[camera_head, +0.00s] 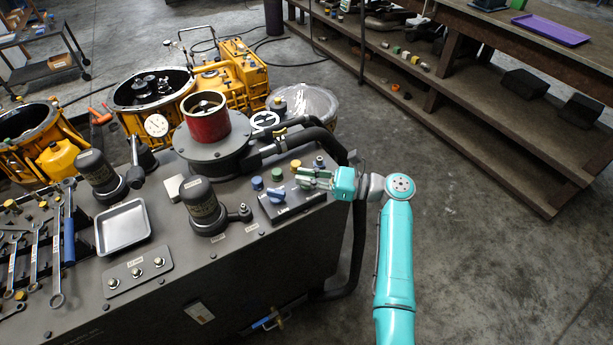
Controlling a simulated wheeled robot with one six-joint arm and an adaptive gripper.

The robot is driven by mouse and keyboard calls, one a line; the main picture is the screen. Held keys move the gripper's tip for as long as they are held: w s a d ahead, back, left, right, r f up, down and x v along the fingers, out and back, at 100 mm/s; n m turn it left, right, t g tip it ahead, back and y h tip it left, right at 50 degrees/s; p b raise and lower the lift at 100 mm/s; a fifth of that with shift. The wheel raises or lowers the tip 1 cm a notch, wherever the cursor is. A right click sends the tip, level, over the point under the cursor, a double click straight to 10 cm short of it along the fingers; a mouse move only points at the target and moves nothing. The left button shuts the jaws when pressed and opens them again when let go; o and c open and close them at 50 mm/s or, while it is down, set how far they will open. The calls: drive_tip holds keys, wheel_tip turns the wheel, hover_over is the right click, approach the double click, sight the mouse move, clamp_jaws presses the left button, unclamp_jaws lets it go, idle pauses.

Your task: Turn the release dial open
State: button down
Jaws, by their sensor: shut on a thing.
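The release dial looks to be the blue knob (276,195) on a dark labelled panel on the right part of the grey bench top. Its grip bar looks slanted, but its exact setting is too small to read. The fingers are closed together just right of and behind the blue knob. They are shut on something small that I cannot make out. From this view I cannot tell whether the fingertips touch the knob.
Blue (257,183), green (277,174) and yellow (295,164) caps stand in a row behind the panel. A dark cylinder (203,205) stands to its left. Black hoses (300,142) and a red-topped flange (206,120) lie behind.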

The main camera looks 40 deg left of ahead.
drive_tip(key=shift+n+g+h, duration=0.4)
drive_tip(key=shift+n+g, duration=0.2)
drive_tip(key=shift+g, duration=0.2)
drive_tip(key=shift+n+g+h, duration=0.3)
drive_tip(key=shift+g, duration=0.1)
drive_tip(key=c, duration=1.2)
unclamp_jaws()
drive_tip(key=shift+d, duration=0.1)
drive_tip(key=v, duration=1.2)
drive_tip(key=shift+f, duration=0.1)
